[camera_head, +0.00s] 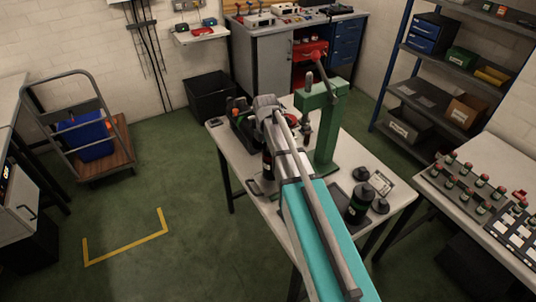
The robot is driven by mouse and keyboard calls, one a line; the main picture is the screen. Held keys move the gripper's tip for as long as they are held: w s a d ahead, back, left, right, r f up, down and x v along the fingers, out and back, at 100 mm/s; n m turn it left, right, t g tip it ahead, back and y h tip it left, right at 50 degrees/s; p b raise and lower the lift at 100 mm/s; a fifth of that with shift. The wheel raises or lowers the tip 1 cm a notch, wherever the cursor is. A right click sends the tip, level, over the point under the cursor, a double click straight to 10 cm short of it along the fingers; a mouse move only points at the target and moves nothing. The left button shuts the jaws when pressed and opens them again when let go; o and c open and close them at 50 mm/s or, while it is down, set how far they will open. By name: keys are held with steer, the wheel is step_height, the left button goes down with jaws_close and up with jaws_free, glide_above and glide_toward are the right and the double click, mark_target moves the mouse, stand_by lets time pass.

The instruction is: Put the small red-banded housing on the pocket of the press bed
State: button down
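My arm reaches from the bottom of the view across the table, and its wrist end (267,104) is left of the green press (326,125). My gripper's fingers cannot be made out there. A dark upright shape with a reddish band (268,165) shows just below and left of the arm; I cannot tell whether it is the small red-banded housing or part of my gripper. A larger black cylinder with a green band (358,204) stands on the table at right.
The white table (232,150) also holds a dark tray of parts (243,122) at left, and black round pieces (380,206) and a card (381,183) at right. Another bench (460,215) with several small parts is at right. A cart (88,135) stands left; green floor is open there.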

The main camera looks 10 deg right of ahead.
steer(key=shift+f+b, duration=1.75)
steer(key=shift+f, duration=0.1)
steer(key=c, duration=0.8)
jaws_free()
step_height(320, 180, up, 8)
steer(key=p, duration=0.7)
steer(key=shift+f, duration=0.1)
steer(key=shift+p, duration=0.3)
